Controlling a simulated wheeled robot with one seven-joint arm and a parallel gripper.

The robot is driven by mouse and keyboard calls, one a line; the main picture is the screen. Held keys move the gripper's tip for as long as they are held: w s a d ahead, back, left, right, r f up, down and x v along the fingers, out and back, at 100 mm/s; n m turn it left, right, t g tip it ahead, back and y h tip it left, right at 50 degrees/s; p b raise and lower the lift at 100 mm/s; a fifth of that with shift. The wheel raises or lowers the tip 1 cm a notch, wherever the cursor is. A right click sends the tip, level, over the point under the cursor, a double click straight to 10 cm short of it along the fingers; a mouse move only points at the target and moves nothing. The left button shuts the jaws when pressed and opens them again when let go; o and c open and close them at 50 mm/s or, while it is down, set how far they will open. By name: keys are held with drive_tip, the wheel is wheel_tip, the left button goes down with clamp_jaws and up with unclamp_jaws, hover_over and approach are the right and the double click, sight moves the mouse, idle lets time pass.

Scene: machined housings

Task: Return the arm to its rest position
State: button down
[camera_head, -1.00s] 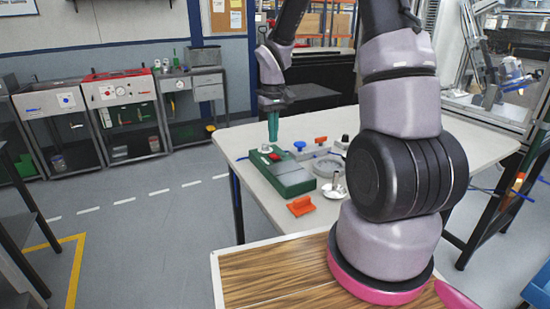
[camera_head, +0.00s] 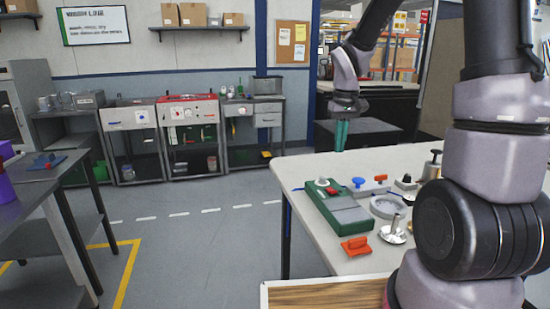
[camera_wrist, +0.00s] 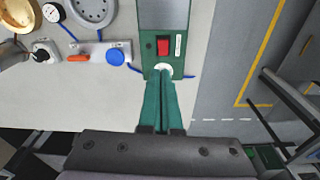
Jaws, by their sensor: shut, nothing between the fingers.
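My gripper (camera_head: 341,135) hangs from my raised arm above the far left part of the light table (camera_head: 300,170) in the head view. Its green fingers point down, closed together and empty. In the wrist view the fingers (camera_wrist: 165,103) are side by side. Their tips overlap the end of the green housing (camera_wrist: 150,55) in the picture. The head view shows the gripper above and behind this green housing (camera_head: 318,206). I cannot tell the exact height of the tips.
An orange part (camera_head: 356,247), a blue knob (camera_head: 358,183), a grey ring (camera_head: 386,207) and a metal piece (camera_head: 393,231) lie on the table near the housing. Workbenches (camera_head: 192,112) stand along the back wall.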

drive_tip(key=s+d+r+m+t+y, duration=0.1)
drive_tip(key=s+r+m+t, duration=0.4)
drive_tip(key=s+r, duration=1.2)
drive_tip(key=shift+s+r+t+y, duration=0.3)
drive_tip(key=shift+s+t+y, duration=0.25)
drive_tip(key=shift+s, duration=0.6)
drive_tip(key=shift+a, duration=0.1)
